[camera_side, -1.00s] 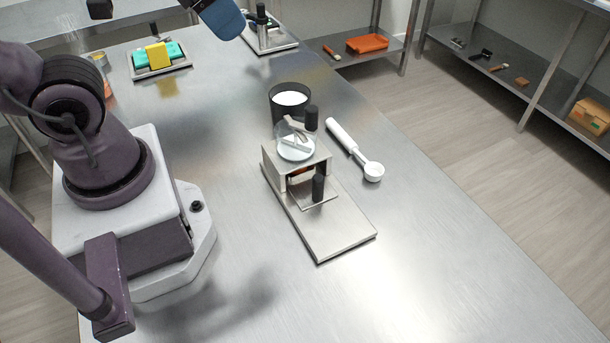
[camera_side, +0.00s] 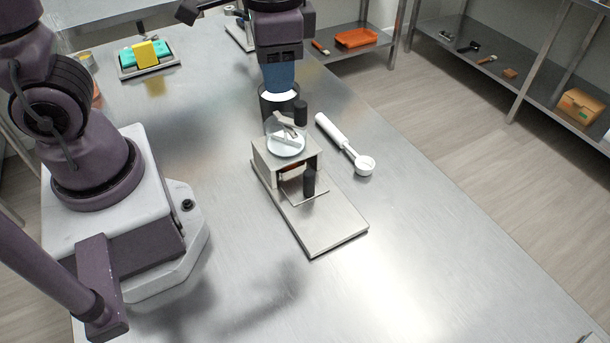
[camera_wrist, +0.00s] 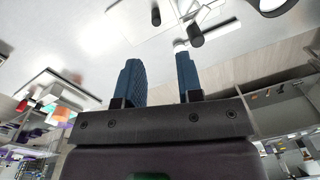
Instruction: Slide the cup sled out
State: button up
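The depositor stands on a long metal base plate (camera_side: 328,226) at mid-table in the side view. Its raised metal stand (camera_side: 266,163) carries a clear hopper with a white dish (camera_side: 286,145) and a black-knobbed lever (camera_side: 300,113). The cup sled (camera_side: 312,197) is a thin plate at the stand's front opening with an upright black handle (camera_side: 309,181). Its rear part is hidden under the stand. My gripper (camera_side: 279,88) is in the air behind the depositor, apart from the sled. In the wrist view its two blue fingers (camera_wrist: 158,75) are spread with nothing between them.
A white-handled scoop (camera_side: 342,142) lies to the right. A tray with teal and yellow items (camera_side: 146,57) is at the back left. The table front is clear.

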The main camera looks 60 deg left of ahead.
aim_at(310, 172)
jog(key=w+d+f+m+g+y, duration=0.1)
jog(key=w+d+f+m+g, duration=0.1)
jog(key=w+f+m, duration=0.3)
jog(key=w+d+f+m+g+y, duration=0.1)
jog(key=w+d+f+y, duration=0.15)
jog(key=f, duration=0.35)
jog(key=shift+h, duration=0.45)
jog(key=x, duration=1.2)
jog(key=shift+s+f, duration=0.3)
jog(key=shift+s, duration=0.15)
jog(key=shift+d, duration=0.1)
grip_shut()
